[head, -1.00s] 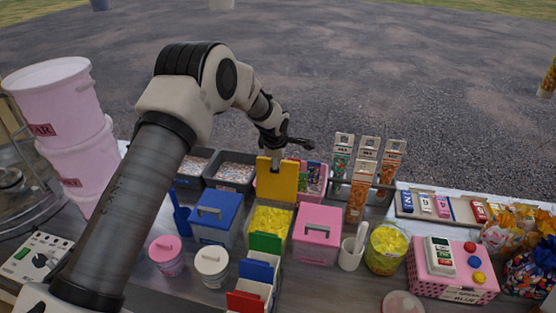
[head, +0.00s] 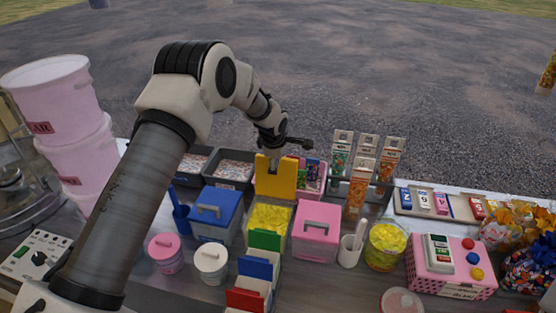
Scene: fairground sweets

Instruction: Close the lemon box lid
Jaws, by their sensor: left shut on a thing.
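The lemon box (head: 269,218) stands on the counter between a blue-lidded box and a pink-lidded box, filled with yellow sweets. Its yellow lid (head: 275,184) stands raised, roughly upright, at the back of the box. The fingertips are small and partly hidden against the lid. My right gripper is not in view.
The blue-lidded box (head: 215,212) and the pink-lidded box (head: 316,232) stand close on either side. Coloured dividers (head: 257,267) stand in front. Syrup cartons (head: 356,195) and grey trays (head: 229,169) are behind. A yellow tub (head: 386,246) is to the right.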

